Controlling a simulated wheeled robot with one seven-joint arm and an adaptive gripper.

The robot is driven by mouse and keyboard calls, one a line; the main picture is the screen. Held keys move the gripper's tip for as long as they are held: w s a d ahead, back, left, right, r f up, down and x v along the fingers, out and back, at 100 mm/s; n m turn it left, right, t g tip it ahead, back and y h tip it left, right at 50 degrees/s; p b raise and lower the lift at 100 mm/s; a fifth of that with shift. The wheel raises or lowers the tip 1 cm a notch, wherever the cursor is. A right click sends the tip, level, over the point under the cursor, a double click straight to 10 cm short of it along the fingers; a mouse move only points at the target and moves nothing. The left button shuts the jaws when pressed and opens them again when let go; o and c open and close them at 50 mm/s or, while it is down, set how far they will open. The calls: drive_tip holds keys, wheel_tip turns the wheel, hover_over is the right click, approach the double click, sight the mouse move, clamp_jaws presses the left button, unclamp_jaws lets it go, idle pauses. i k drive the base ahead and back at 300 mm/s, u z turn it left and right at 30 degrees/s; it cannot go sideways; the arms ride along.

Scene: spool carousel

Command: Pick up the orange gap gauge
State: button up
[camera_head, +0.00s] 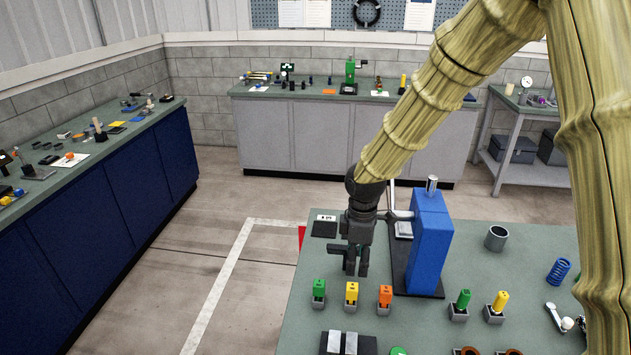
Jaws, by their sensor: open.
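An orange gauge (385,293) stands upright in a small grey holder on the green bench top, at the right end of a row of three. A yellow gauge (351,290) stands just left of it, and a green gauge (319,288) stands left of that. My gripper (356,271) points down behind the row, nearest the yellow gauge in the picture. It is open with nothing visible between its fingers, and it appears apart from the orange gauge. The exact height of its fingertips above the bench cannot be told.
A blue press (429,243) stands right of my gripper. Green (463,299) and yellow (500,300) pieces stand in holders to the right. A grey ring (496,238) and a blue spring (558,271) lie further right. A grey block (342,342) lies in front of the row.

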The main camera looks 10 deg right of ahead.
sight(384, 299)
drive_tip(key=k, duration=1)
